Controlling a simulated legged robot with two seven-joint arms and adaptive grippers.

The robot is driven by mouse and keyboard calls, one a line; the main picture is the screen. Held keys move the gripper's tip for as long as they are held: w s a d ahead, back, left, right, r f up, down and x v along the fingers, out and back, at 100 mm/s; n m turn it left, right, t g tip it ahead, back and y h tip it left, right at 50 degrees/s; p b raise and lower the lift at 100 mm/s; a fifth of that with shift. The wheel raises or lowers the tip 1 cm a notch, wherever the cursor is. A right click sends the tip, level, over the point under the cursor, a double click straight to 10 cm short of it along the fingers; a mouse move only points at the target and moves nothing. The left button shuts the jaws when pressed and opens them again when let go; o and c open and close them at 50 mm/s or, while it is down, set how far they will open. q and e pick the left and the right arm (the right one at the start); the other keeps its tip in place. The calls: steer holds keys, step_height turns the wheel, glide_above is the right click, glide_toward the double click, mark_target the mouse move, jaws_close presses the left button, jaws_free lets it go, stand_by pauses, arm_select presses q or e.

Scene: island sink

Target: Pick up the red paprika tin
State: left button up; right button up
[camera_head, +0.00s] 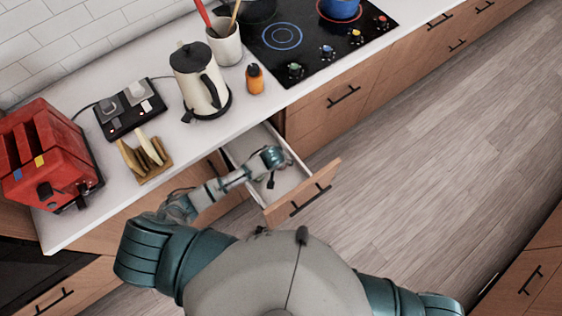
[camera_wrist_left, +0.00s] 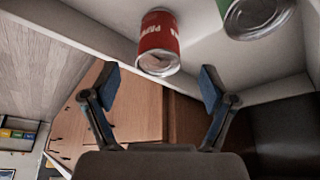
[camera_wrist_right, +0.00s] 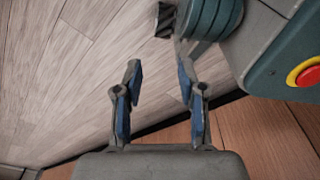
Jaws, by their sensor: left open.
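The red paprika tin (camera_wrist_left: 159,36) shows in the left wrist view with white lettering and a silver end, against the pale drawer interior. It is just beyond the fingertips of my left gripper (camera_wrist_left: 160,74), roughly centred between them and apart from both fingers. That gripper is open and empty. In the head view my left gripper (camera_head: 270,182) is over the open drawer (camera_head: 295,180), and the tin cannot be made out there. My right gripper (camera_wrist_right: 157,76) shows in the right wrist view, open and empty, away from the drawer.
A can with a green label (camera_wrist_left: 250,14) is beside the tin. The drawer walls close in around the left gripper. The counter above holds a kettle (camera_head: 200,85), an orange bottle (camera_head: 255,80), a red toaster (camera_head: 45,155) and a toast rack (camera_head: 145,160). The floor at right is clear.

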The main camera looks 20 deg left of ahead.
arm_select(q)
steer(key=b+x, duration=0.1)
steer(key=x, duration=0.2)
steer(key=b+x, duration=0.1)
steer(key=x, duration=0.3)
steer(key=shift+w, duration=0.5)
steer(key=shift+w+f, duration=0.1)
steer(key=shift+f, duration=0.05)
steer(key=c, duration=1.3)
arm_select(e)
steer(key=w+r, duration=0.3)
steer(key=w, duration=0.1)
steer(key=shift+w+a+r, duration=0.3)
steer(key=shift+a+r, duration=0.1)
